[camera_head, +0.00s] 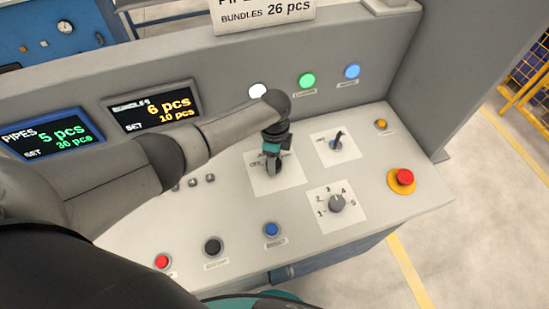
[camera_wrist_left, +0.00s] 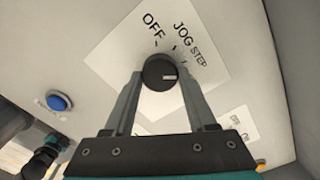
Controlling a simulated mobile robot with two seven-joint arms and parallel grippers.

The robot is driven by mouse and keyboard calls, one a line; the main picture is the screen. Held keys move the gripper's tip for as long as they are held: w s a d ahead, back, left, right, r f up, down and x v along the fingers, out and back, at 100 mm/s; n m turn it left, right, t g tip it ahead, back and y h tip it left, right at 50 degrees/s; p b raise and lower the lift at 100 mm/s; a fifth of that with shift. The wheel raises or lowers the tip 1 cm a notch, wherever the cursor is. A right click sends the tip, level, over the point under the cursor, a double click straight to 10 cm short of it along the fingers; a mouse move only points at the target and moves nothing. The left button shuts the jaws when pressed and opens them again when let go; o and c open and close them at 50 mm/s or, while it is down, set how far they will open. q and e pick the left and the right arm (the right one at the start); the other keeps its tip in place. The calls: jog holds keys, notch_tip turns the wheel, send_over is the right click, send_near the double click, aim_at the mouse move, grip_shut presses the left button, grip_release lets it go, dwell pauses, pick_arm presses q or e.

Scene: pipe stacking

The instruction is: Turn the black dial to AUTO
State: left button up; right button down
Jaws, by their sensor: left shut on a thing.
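The black dial (camera_wrist_left: 160,72) sits on a white label plate (camera_wrist_left: 112,46) in the left wrist view, with the words OFF, JOG and STEP readable around it. No AUTO label is readable there. My left gripper (camera_wrist_left: 161,80) has one finger on each side of the dial and is shut on it. In the head view the left gripper (camera_head: 273,165) points down over the same plate (camera_head: 265,187) and hides the dial.
Around the dial are a black lever switch (camera_head: 336,141), a numbered knob (camera_head: 336,203), a red emergency button (camera_head: 404,177) and a blue button (camera_head: 271,229). Screens (camera_head: 152,107) and lit lamps (camera_head: 307,80) are on the panel behind.

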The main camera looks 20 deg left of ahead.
pick_arm(q)
jog(key=m, duration=0.4)
jog(key=shift+m, duration=0.4)
dwell(0.4)
jog(key=o, duration=1.4)
notch_tip(320, 180, up, 15)
jog(key=shift+r+p, duration=0.15)
jog(key=shift+p, duration=0.45)
